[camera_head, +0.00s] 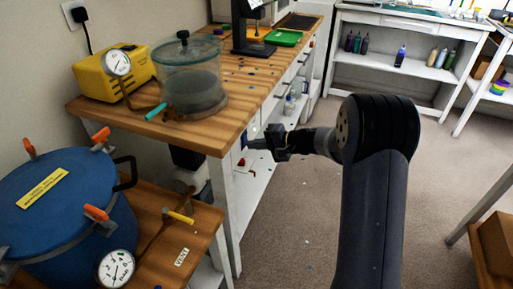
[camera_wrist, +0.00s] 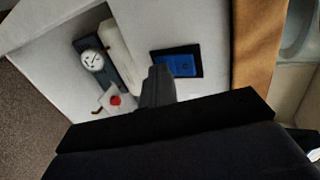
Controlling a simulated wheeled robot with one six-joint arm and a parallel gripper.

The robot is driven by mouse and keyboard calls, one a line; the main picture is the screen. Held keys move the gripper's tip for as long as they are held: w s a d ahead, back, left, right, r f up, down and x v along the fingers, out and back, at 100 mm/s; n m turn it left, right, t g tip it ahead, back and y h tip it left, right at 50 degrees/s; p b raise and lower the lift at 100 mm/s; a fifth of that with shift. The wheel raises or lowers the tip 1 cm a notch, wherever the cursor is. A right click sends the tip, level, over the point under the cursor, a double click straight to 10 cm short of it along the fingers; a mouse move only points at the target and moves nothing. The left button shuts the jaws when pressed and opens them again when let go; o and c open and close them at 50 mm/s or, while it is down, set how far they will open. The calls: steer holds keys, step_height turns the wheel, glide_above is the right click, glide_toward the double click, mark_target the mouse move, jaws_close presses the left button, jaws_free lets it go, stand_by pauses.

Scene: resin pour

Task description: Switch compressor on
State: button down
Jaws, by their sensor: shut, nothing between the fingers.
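My gripper (camera_head: 254,143) is shut and empty, at the front right edge of the wooden bench. In the wrist view its closed fingers (camera_wrist: 158,84) point at a white panel (camera_wrist: 60,95). A blue rocker-like switch (camera_wrist: 177,65) in a black frame sits on this panel, just right of the fingertips. I cannot tell whether the fingers touch it or whether it is on. A round gauge (camera_wrist: 93,60) and a red button-like part (camera_wrist: 115,100) are left of the fingers. A dark and white unit (camera_head: 190,172), partly hidden under the bench, may be the compressor.
The wooden bench (camera_head: 245,85) carries a yellow pump-like box (camera_head: 105,80) and a clear chamber (camera_head: 188,78). A blue pressure pot (camera_head: 60,205) stands on a lower wooden table at the left.

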steer(key=f+y+b, duration=0.1)
steer(key=b, duration=0.2)
steer(key=shift+a, duration=0.2)
steer(key=shift+a+r+b, duration=0.1)
steer(key=shift+r+b, duration=0.1)
steer(key=shift+b, duration=0.55)
steer(key=shift+f, duration=0.1)
